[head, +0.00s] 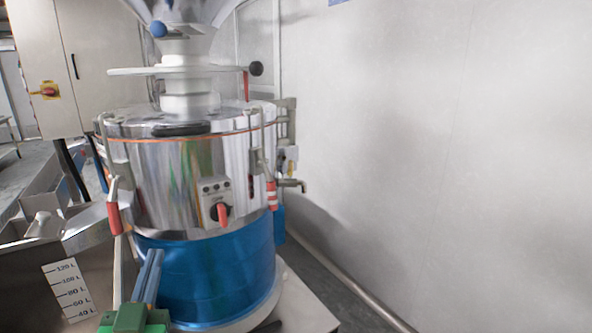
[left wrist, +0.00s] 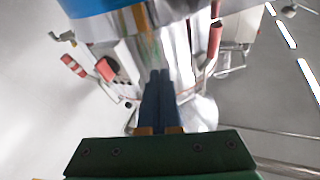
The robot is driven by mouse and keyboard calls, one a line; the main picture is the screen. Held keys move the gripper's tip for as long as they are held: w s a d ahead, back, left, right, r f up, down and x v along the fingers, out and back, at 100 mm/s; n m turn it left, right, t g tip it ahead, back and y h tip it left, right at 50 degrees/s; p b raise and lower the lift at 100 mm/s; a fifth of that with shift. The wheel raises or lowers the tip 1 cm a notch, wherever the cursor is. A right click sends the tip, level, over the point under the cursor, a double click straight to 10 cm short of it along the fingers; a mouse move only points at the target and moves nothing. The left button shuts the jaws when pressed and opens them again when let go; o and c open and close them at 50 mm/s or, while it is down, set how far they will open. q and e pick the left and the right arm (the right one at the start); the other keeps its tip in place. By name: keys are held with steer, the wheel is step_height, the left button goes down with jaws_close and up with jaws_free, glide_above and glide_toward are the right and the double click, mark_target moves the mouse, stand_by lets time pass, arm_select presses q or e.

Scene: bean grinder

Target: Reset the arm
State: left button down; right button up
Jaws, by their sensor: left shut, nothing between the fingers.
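My left gripper (head: 150,275) comes up from the bottom of the head view, in front of the grinder's blue base. Its blue-grey fingers are together and hold nothing. In the left wrist view the left gripper (left wrist: 158,75) shows its two fingers side by side, pointing toward the machine. The grinder (head: 165,175) is a shiny steel drum with a blue lower part (head: 215,275) and a funnel on top. A red-handled knob (head: 222,212) sits on its front panel; the red knob also shows in the left wrist view (left wrist: 107,69). My right gripper does not show.
Red-handled latches (head: 113,218) and (head: 271,193) hang on the drum's sides. A steel tank with a litre scale (head: 70,290) stands at the lower left. A cabinet (head: 95,65) stands behind. A bare white wall (head: 450,140) fills the right.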

arm_select(q)
steer(key=s+d+f+g+h, duration=0.1)
steer(key=s+f+g, duration=0.35)
steer(key=f, duration=0.65)
steer(key=s+f+g+h, duration=0.1)
steer(key=s+f+g, duration=0.4)
steer(key=f, duration=0.6)
steer(key=s+d+f+m+g+h, duration=0.1)
steer(key=s+d+f+g, duration=0.3)
steer(key=s, duration=0.3)
steer(key=s+d+f+m+g+h, duration=0.1)
steer(key=s+d+f+g, duration=0.1)
steer(key=s+f+g, duration=0.35)
steer(key=s+f+p, duration=0.1)
steer(key=s+f, duration=0.1)
steer(key=f, duration=0.7)
steer(key=s+f+p, duration=0.1)
steer(key=s+f, duration=0.1)
steer(key=f, duration=0.7)
steer(key=s+a+f, duration=0.2)
steer(key=s+f, duration=0.5)
steer(key=s, duration=0.4)
steer(key=shift+a+f+m+g, duration=0.15)
steer(key=shift+a+m+g, duration=0.2)
steer(key=shift+m+g, duration=0.05)
